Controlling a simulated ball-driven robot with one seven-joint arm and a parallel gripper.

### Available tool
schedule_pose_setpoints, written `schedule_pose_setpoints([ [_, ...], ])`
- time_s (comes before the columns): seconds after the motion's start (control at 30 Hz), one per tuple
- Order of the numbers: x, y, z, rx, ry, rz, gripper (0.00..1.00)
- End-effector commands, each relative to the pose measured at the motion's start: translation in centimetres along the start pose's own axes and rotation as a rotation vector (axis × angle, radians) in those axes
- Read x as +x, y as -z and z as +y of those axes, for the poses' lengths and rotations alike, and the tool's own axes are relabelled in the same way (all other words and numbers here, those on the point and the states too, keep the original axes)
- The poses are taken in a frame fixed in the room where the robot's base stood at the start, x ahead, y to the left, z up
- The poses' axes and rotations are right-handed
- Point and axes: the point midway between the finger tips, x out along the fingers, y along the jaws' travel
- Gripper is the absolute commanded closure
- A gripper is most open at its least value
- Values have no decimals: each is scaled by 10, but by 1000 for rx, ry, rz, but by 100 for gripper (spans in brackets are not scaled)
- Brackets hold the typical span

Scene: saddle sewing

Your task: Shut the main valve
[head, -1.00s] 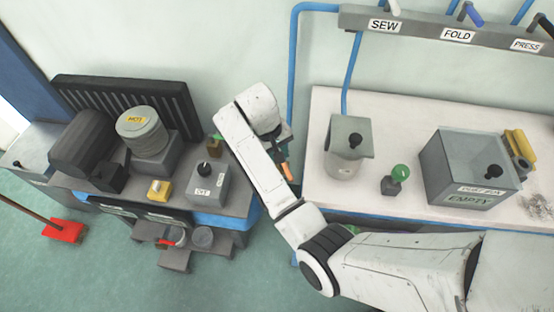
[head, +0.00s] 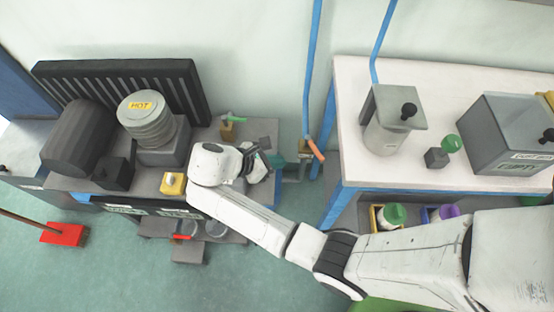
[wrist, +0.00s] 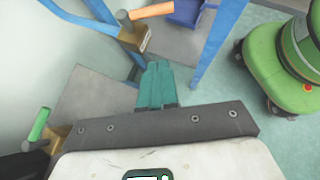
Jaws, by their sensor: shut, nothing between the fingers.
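A valve with an orange lever (head: 315,148) sits at the low end of a blue pipe on the wall, between the two benches. The wrist view shows its orange lever (wrist: 152,11) and brass body (wrist: 135,40). A second valve with a green lever (head: 236,119) stands at the back of the left bench; its lever also shows in the wrist view (wrist: 39,124). No label shows which is the main valve. My gripper (head: 280,160) is shut and empty, just left of the orange-lever valve. Its teal fingers (wrist: 158,68) point towards that valve, apart from it.
The left bench holds a ribbed HOT canister (head: 146,117) and a yellow button box (head: 173,184). The white table (head: 350,170) stands to the right, with a blue leg near the valve. A green wheeled body (wrist: 280,70) stands on the floor.

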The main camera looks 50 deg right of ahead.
Motion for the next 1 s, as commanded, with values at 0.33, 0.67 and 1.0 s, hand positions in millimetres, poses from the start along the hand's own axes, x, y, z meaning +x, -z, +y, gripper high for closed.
schedule_pose_setpoints([
  [0.33, 70, 0, -1, 1, 4, -1, 100],
  [0.67, 95, -28, 0, 2, 1, 2, 100],
  [1.0, 98, -31, 0, 2, 0, 2, 100],
])
